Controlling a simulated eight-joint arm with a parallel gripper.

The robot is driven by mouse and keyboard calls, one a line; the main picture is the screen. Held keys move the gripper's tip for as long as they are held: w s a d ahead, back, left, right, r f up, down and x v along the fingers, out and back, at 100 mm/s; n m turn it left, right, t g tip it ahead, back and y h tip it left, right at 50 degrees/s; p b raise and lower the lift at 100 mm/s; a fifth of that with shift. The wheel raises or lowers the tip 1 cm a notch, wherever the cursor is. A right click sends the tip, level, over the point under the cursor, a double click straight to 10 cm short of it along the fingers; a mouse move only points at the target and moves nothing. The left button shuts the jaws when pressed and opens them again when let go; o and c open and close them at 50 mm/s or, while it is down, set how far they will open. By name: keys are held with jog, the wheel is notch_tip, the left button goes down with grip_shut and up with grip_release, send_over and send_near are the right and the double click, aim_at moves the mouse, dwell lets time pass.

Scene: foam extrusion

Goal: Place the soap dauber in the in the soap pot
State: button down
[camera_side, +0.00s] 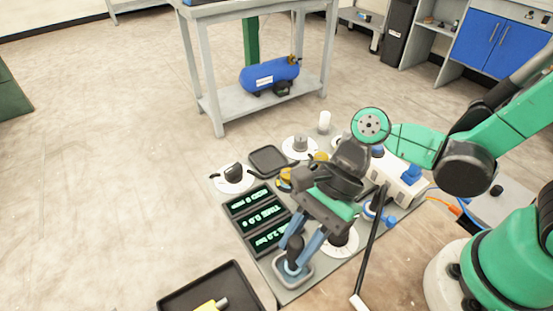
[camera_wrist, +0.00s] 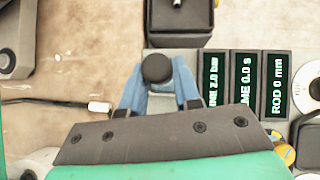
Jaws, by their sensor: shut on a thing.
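The soap dauber (camera_side: 294,248) shows as a dark upright handle between the blue fingers of my gripper (camera_side: 301,246), which is shut on it. In the wrist view the dauber's round black top (camera_wrist: 157,68) sits between my gripper's fingertips (camera_wrist: 158,85). The soap pot (camera_side: 306,279), a small grey-blue square holder, is directly under the dauber at the mat's front corner. The dauber's lower end appears within the pot's rim; whether it touches the bottom is hidden. The pot is mostly hidden in the wrist view.
Three dark displays (camera_side: 262,218) stand just left of my gripper. A black tray (camera_side: 185,297) with a yellow-handled tool (camera_side: 212,305) lies in front. A dark rod with a white end (camera_side: 358,301) is to the right. Open floor lies at left.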

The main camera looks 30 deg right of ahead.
jog(key=shift+f, duration=0.15)
jog(key=c, duration=0.6)
grip_release()
jog(key=v, duration=1.2)
jog(key=shift+w+d+f+n+t+h, duration=0.1)
jog(key=shift+w+d+n+t+h, duration=1.2)
jog(key=shift+n, duration=1.4)
jog(key=shift+w+d+f+n+t+h, duration=0.1)
jog(key=shift+w+d+n+t+h, duration=0.6)
jog(key=shift+d+n+t+h, duration=1.25)
jog(key=shift+w+d+f+n+t+h, duration=0.15)
jog(key=shift+w+d+n+t+h, duration=0.7)
jog(key=shift+d+n, duration=1.95)
